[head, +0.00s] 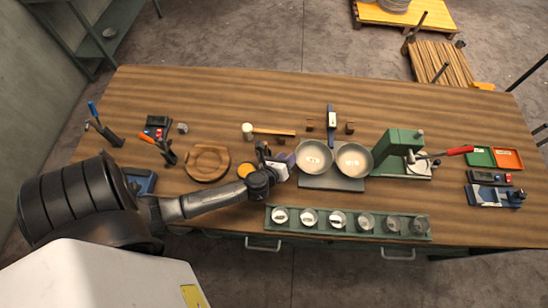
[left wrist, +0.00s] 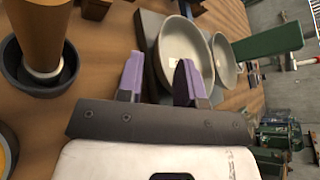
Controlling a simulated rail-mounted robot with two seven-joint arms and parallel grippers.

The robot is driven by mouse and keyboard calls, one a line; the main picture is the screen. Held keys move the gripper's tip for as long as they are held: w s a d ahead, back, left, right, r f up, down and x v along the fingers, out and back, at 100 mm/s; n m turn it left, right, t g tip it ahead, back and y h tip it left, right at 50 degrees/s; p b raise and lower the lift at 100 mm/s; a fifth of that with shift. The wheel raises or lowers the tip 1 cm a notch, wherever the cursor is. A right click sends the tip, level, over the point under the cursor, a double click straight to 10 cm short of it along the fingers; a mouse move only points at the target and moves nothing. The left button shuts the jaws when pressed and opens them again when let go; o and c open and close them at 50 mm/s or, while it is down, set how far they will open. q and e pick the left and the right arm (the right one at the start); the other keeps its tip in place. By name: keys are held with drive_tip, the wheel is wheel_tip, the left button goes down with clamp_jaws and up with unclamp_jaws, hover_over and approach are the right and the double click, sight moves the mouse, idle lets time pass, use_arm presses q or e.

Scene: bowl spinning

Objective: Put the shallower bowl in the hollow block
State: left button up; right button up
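Two grey round bowls sit side by side on a dark plate (head: 330,184), a left bowl (head: 314,157) and a right bowl (head: 353,160); I cannot tell which is shallower. A round wooden block with a hollow (head: 207,163), apparently the hollow block, lies empty to their left. My left gripper (head: 284,160) is beside the left bowl. In the left wrist view its purple fingers (left wrist: 159,78) are apart, with the left bowl's (left wrist: 187,48) near rim showing between them; contact is unclear. The right bowl also shows there (left wrist: 225,60). My right gripper is out of view.
A green rack of several cups (head: 348,222) stands along the front edge. A green machine (head: 400,146) stands right of the bowls, a mallet (head: 268,131) lies behind my gripper, and red and green trays (head: 494,157) are far right. The back of the table is mostly clear.

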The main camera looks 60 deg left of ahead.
use_arm(q)
drive_tip(key=v, duration=0.7)
drive_tip(key=s+d+r+m+h, duration=0.2)
drive_tip(key=d+r+m+h, duration=0.45)
drive_tip(key=m, duration=0.75)
drive_tip(key=s+d+r+m+h, duration=0.1)
drive_tip(key=d+r+m+h, duration=0.3)
drive_tip(key=d+m+h, duration=0.8)
drive_tip(key=s+a+f+m+g+y, duration=0.2)
drive_tip(key=s+m+g+y, duration=0.2)
drive_tip(key=m, duration=0.6)
drive_tip(key=s+a+f+m+g+y, duration=0.2)
drive_tip(key=m+y, duration=0.4)
drive_tip(key=m, duration=0.3)
drive_tip(key=shift+s+f+m+g, duration=0.4)
drive_tip(key=shift+s+f+g, duration=0.35)
drive_tip(key=shift+s+g, duration=0.25)
drive_tip(key=s+a+y, duration=0.1)
drive_tip(key=s+a+m+g+y, duration=0.1)
drive_tip(key=a+m+y, duration=0.1)
drive_tip(key=a, duration=0.1)
drive_tip(key=shift+s+f, duration=0.1)
drive_tip(key=shift+s, duration=0.3)
drive_tip(key=shift+s+a+m+g+y, duration=0.25)
drive_tip(key=shift+a+m+g+y, duration=0.05)
drive_tip(key=shift+a+g+y, duration=0.1)
